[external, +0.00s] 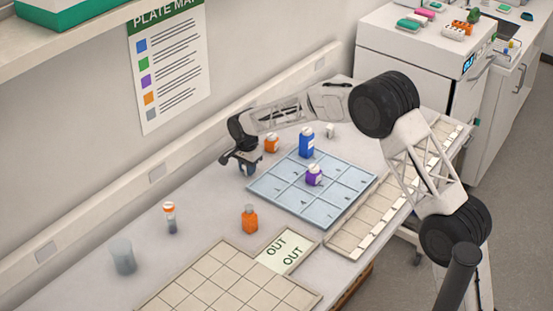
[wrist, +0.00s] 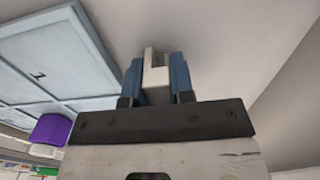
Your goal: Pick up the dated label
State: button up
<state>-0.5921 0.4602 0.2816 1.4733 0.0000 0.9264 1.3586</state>
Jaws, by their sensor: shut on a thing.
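My gripper (wrist: 156,78) is shut on a small pale piece (wrist: 154,62) with a notched top, held between the two blue fingers. I take it as the dated label, but no date or writing on it can be read. In the external view my gripper (external: 248,163) is low over the bench, by the far-left corner of the blue numbered tray (external: 335,212). The held piece cannot be made out there, and whether it touches the bench is unclear.
An orange bottle (external: 271,144) stands close right of my gripper. Another orange bottle (external: 250,219), a vial (external: 170,218) and a cup (external: 122,257) stand nearer.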

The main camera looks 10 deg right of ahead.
jog(key=shift+r, duration=0.15)
jog(key=shift+r, duration=0.55)
jog(key=shift+s+d+r, duration=0.1)
jog(key=shift+s+r, duration=0.05)
jog(key=shift+r, duration=0.45)
jog(key=shift+s+d+r, duration=0.1)
jog(key=shift+s+r, duration=0.05)
jog(key=shift+r, duration=0.4)
jog(key=s+d, duration=0.2)
jog(key=s, duration=0.2)
jog(key=s+d+r, duration=0.1)
jog(key=s+d, duration=0.2)
jog(key=s, duration=0.1)
jog(key=s+d, duration=0.3)
jog(key=s, duration=0.1)
jog(key=shift+s+d+r, duration=0.15)
jog(key=shift+s+d, duration=0.05)
jog(key=shift+s, duration=0.2)
jog(key=shift+r, duration=0.1)
